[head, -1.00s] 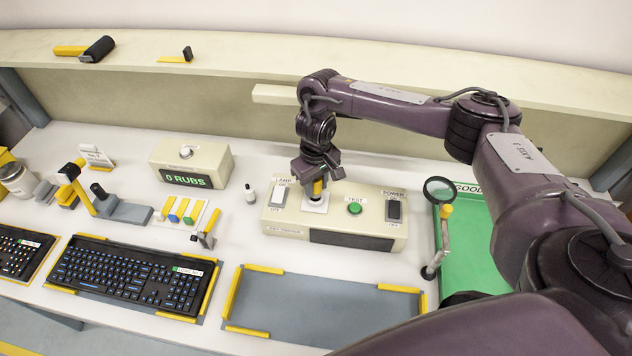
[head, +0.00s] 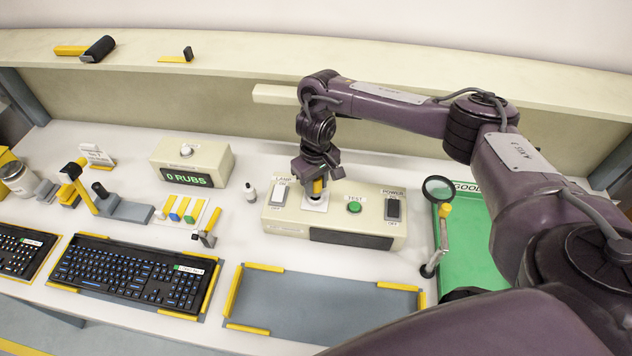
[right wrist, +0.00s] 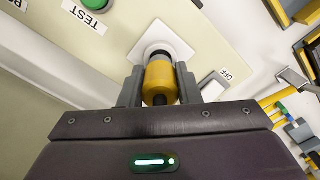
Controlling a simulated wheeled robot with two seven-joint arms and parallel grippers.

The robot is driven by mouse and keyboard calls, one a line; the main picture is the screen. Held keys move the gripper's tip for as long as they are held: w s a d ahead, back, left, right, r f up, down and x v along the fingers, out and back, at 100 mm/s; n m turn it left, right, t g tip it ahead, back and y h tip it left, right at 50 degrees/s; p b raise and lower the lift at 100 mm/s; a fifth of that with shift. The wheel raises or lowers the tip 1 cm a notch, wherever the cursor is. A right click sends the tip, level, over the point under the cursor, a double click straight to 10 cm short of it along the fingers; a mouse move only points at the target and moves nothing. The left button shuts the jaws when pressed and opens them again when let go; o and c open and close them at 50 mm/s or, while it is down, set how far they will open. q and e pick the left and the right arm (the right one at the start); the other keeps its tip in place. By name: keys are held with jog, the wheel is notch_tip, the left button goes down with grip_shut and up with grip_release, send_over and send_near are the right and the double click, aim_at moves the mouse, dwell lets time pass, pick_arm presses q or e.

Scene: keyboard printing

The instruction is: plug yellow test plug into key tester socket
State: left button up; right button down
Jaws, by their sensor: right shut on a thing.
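The yellow test plug (right wrist: 160,80) is between the fingers of my right gripper (right wrist: 160,88), which is shut on it. The plug's front end is at the white square plate of the socket (right wrist: 152,45) in the right wrist view. It looks lined up with the socket and touching or inside it; the exact depth is hidden. In the head view my right gripper (head: 318,186) points down over the socket plate (head: 316,204) on the key tester (head: 284,222). My left gripper is not in view.
The tester carries a lamp switch (head: 279,196), a green test button (head: 354,207) and a power switch (head: 393,209). A magnifier (head: 439,190) and green tray (head: 468,240) stand to its right. A keyboard (head: 130,272) and empty grey mat (head: 320,302) lie in front.

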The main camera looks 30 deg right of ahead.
jog(key=shift+p, duration=0.35)
jog(key=shift+f, duration=0.35)
dwell(0.5)
jog(key=shift+p, duration=0.45)
jog(key=shift+p, duration=0.35)
dwell(0.5)
jog(key=shift+f, duration=0.2)
